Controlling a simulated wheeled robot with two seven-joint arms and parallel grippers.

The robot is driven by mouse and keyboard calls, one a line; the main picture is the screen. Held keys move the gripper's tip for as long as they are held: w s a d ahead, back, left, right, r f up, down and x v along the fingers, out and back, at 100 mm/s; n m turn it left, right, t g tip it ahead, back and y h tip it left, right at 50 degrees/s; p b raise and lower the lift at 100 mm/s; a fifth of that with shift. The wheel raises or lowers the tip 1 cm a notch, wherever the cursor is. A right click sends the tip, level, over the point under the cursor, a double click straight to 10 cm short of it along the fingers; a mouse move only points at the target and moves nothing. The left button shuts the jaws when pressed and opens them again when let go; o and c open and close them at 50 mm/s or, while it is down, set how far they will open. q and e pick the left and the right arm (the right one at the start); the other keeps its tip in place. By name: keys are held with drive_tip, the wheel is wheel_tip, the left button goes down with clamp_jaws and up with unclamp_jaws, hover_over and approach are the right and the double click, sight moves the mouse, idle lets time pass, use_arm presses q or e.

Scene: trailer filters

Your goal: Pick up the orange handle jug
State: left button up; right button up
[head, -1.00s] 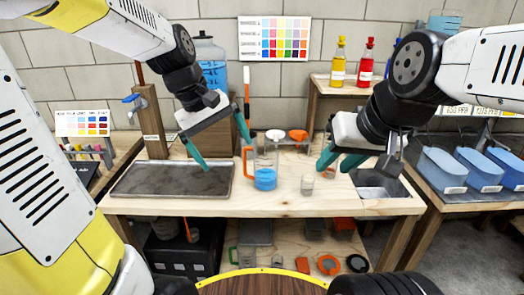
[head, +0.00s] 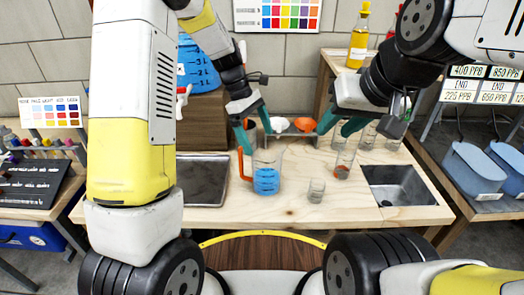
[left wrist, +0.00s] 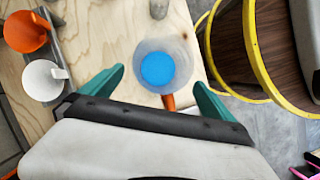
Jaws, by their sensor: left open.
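The jug with the orange handle (head: 266,178) stands upright on the wooden counter in the head view, part-filled with blue liquid. Its handle is on its left side. In the left wrist view I look down into the jug (left wrist: 158,62), and its handle (left wrist: 168,101) points toward the gripper. My left gripper (head: 254,128) is open above the jug's handle side. In the left wrist view its fingers (left wrist: 158,78) stand apart on either side of the handle, not visibly touching it. My right gripper (head: 341,122) has its fingers apart, above a glass with orange contents (head: 344,158).
A small empty beaker (head: 316,190) stands right of the jug. A rack with a white funnel (head: 279,124) and an orange funnel (head: 305,124) is behind it. A grey tray (head: 205,185) lies left and a sink (head: 398,185) lies right. The counter front is clear.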

sight(260, 167)
use_arm(q)
drive_tip(key=x, duration=0.8)
drive_tip(key=c, duration=1.8)
